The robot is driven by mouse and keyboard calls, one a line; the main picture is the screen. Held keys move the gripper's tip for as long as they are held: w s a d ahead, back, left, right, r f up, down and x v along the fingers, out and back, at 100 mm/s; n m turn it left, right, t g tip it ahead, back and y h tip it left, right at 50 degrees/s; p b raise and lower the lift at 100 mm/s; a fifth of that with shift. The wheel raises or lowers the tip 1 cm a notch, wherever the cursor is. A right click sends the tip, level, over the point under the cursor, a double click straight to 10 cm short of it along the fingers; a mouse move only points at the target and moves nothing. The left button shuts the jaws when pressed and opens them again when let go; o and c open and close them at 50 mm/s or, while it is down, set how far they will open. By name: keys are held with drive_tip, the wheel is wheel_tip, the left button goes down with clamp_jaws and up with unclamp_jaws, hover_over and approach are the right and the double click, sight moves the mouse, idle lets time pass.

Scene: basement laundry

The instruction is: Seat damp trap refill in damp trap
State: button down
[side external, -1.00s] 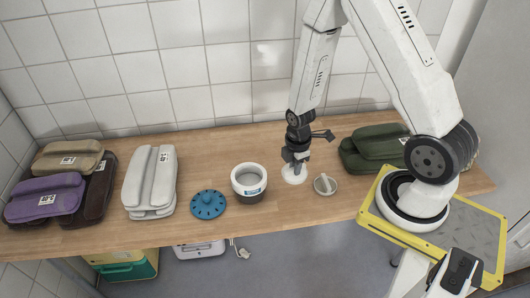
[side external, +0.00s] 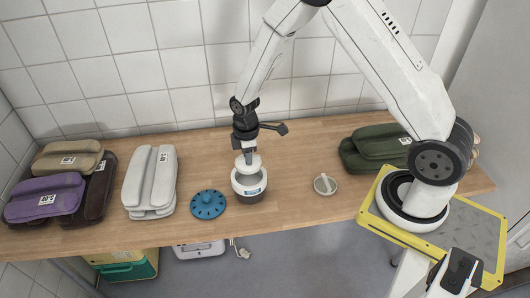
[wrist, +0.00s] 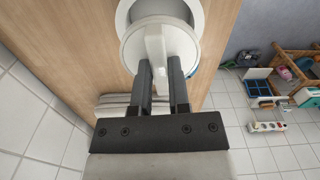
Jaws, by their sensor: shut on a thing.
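The damp trap (side external: 249,187) is a round white and dark grey cup with a label, upright on the wooden bench; its rim also shows in the wrist view (wrist: 199,17). My gripper (side external: 245,152) is shut on the damp trap refill (side external: 253,163), a white disc with a raised bar. In the wrist view my gripper (wrist: 163,72) pinches that bar, and the refill (wrist: 132,45) covers much of the trap's opening. The refill is over the trap's mouth, seemingly just above the rim and slightly off centre; whether they touch I cannot tell.
A blue perforated lid (side external: 208,204) lies left of the trap, and a grey round piece with a bar (side external: 325,184) lies right of it. Folded pale (side external: 150,180), purple (side external: 45,198) and green (side external: 378,149) bundles stand further out. The bench between trap and green bundle is mostly clear.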

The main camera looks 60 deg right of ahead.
sight(248, 167)
drive_tip(key=shift+f, duration=2.25)
drive_tip(key=shift+f, duration=1.75)
drive_tip(key=shift+f, duration=0.1)
drive_tip(key=c, duration=0.6)
unclamp_jaws()
drive_tip(key=shift+r, duration=6.1)
drive_tip(key=shift+r, duration=0.1)
